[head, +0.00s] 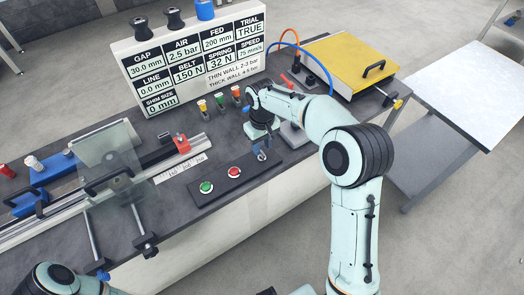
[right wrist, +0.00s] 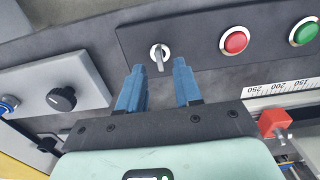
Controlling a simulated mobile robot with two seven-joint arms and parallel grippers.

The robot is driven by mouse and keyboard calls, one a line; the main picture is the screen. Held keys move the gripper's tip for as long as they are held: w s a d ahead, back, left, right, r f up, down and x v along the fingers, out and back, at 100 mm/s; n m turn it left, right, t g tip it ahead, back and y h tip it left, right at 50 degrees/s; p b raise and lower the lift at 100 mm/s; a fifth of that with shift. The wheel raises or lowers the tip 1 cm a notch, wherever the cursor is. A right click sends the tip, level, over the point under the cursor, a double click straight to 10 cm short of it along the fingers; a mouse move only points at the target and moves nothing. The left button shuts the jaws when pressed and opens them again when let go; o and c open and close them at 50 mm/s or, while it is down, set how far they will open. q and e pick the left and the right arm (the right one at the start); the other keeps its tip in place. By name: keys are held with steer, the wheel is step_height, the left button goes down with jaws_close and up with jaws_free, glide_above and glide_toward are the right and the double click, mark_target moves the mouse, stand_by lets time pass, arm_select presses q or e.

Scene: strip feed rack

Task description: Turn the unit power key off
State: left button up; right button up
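The power key (right wrist: 159,54) is a small silver key switch with a grey handle on a dark control panel (right wrist: 200,58). In the right wrist view its handle points down toward my gripper. My right gripper (right wrist: 160,66) is open, with its two blue fingers apart on either side of the key's lower end; I cannot tell whether they touch it. My left gripper is out of view; only part of the left arm shows at bottom left.
A red button (head: 234,171) and a green button (head: 206,187) sit on the same panel. A grey box with a black knob (right wrist: 62,98) is close by. The display board (head: 190,57) and small coloured knobs (head: 219,101) stand behind. A yellow-topped unit (head: 350,62) is at right.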

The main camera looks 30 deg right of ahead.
mark_target(262, 152)
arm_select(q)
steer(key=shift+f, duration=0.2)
arm_select(e)
steer(key=shift+f, duration=1.6)
steer(key=shift+w, duration=0.1)
jaws_close()
